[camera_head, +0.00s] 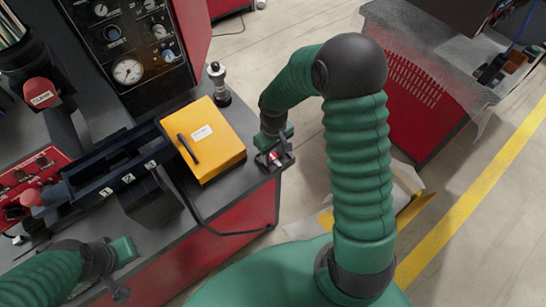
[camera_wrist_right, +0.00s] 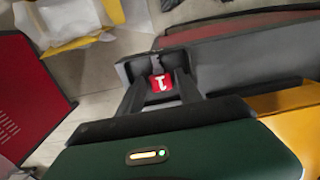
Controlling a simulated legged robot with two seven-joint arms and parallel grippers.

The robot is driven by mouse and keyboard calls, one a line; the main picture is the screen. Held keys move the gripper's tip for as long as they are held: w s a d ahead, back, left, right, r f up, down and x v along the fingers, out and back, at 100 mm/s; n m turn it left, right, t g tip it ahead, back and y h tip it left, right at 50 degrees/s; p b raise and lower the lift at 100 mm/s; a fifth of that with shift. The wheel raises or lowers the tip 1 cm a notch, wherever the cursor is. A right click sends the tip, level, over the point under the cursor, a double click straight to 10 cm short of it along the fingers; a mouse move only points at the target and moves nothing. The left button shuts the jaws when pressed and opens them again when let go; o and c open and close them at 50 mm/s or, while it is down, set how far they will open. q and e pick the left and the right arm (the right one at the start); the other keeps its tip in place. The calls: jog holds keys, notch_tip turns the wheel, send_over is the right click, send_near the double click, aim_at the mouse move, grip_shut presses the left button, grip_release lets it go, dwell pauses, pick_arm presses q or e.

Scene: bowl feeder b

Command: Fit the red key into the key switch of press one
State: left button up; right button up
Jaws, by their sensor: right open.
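A small red piece with a white mark, apparently the red key (camera_head: 275,157), is at the bench corner by my right gripper (camera_head: 274,160). In the right wrist view the red key (camera_wrist_right: 162,82) shows between the fingers of my right gripper (camera_wrist_right: 160,85). The fingers are open on either side of it; contact cannot be told. My left gripper (camera_head: 122,278) is low at the left, its fingers hardly distinct. A red control panel (camera_head: 38,172) lies at the far left; I cannot tell which part of it is a key switch.
A yellow box (camera_head: 206,139) with a black handle sits on the grey bench, left of my right gripper. A dark numbered rack (camera_head: 112,172), a gauge panel (camera_head: 128,40) and a small metal cylinder (camera_head: 219,85) stand nearby. A black cable runs along the bench front.

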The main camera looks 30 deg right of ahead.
grip_shut()
